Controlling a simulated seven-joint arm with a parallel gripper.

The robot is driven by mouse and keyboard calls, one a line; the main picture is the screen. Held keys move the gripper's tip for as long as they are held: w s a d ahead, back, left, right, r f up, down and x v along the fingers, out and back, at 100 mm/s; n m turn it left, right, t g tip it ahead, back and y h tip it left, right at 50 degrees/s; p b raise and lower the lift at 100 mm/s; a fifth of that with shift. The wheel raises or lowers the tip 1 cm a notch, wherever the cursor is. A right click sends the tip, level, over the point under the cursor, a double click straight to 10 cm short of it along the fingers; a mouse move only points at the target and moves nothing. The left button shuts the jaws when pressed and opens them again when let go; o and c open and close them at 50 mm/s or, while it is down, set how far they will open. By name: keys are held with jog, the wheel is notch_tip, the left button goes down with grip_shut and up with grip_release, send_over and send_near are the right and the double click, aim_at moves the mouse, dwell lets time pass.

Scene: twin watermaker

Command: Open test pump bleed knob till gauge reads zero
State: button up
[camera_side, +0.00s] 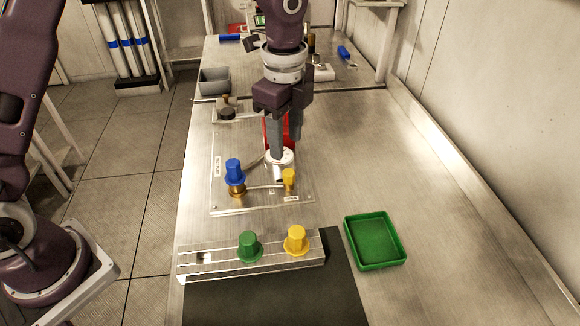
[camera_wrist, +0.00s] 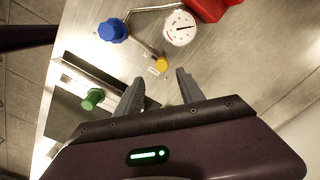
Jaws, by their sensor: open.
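A small yellow knob (camera_side: 289,178) sits on the test pump plate (camera_side: 220,195). In the wrist view the yellow knob (camera_wrist: 160,64) lies just beyond my fingertips, roughly in line with the gap between them. A blue knob (camera_side: 234,170) on a brass fitting stands to its left. The white round gauge (camera_wrist: 181,27) shows a dark needle pointing right; its figures are too small to read. The side view shows the gauge (camera_side: 281,157) partly behind my finger. My gripper (camera_wrist: 160,79) is open and empty, fingers pointing down above the plate. Which knob is labelled bleed is not legible.
The red pump part (camera_wrist: 207,7) stands behind the gauge. A rail with a green cap (camera_side: 249,246) and a yellow cap (camera_side: 297,240) lies in front. A green tray (camera_side: 375,240) is at right, a grey bin (camera_side: 214,81) at back left. The bench's right side is mostly clear.

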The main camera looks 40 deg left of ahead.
aim_at(290, 172)
jog(key=shift+m, duration=0.3)
jog(key=f, duration=0.8)
jog(key=shift+w+d+f, duration=0.15)
jog(key=shift+w+d, duration=0.1)
jog(key=shift+w, duration=0.05)
grip_shut()
